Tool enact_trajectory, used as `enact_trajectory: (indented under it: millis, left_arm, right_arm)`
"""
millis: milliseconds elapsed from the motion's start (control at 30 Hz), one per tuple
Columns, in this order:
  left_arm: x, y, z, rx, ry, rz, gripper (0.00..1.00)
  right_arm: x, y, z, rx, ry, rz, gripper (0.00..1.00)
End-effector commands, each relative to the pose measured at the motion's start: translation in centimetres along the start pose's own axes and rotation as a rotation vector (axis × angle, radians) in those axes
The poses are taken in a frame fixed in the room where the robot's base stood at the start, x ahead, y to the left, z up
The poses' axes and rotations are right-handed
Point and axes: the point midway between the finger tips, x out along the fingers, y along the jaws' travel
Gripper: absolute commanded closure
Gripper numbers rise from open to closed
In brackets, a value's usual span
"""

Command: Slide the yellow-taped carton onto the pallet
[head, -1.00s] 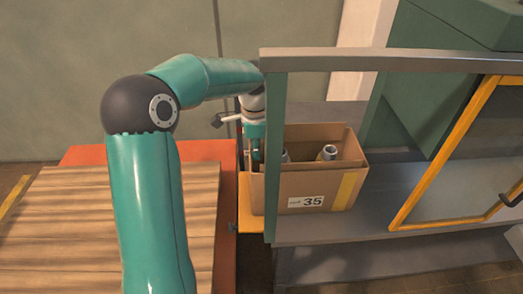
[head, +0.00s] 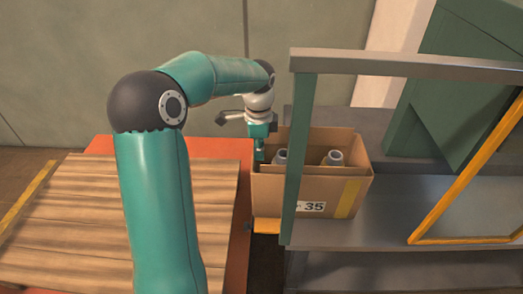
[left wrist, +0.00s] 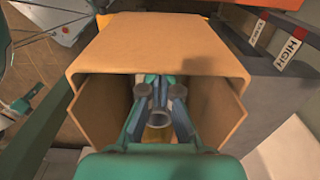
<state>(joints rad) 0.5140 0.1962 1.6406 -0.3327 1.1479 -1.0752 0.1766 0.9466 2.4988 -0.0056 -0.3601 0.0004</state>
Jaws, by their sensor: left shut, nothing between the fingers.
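The open cardboard carton (head: 270,190) has a yellow tape strip and a label reading 35. It stands upright on the grey bench, its left end over an orange ledge. Bottle-like grey pieces stand inside. The wooden pallet (head: 70,225) lies to its left, a narrow gap apart. My left gripper (head: 261,155) is at the carton's left end, its fingers down inside. In the left wrist view my shut left gripper (left wrist: 152,82) reaches into the carton (left wrist: 160,45) and holds nothing; contact with the wall is unclear. My right gripper is not in view.
A grey-green frame post (head: 298,160) stands in front of the carton, with a rail (head: 410,66) above. A yellow-framed door (head: 470,165) stands at the right. The visible pallet top is bare.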

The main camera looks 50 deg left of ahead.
Motion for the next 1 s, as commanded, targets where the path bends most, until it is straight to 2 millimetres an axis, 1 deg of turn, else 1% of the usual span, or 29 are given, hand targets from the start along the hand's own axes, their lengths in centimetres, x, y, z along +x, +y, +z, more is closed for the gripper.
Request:
enact_trajectory:
  millis: [233, 367, 1000]
  left_arm:
    - [0.1, 0.0, 0.2, -0.001, -0.004, 0.002, 1.0]
    - [0.1, 0.0, 0.7, -0.002, -0.004, 0.002, 1.0]
    - [0.1, 0.0, 4.6, -0.004, -0.004, 0.002, 1.0]
  right_arm:
    - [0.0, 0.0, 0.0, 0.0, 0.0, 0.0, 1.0]
    - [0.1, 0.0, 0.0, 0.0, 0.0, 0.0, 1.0]
    - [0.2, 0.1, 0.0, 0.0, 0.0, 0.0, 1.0]
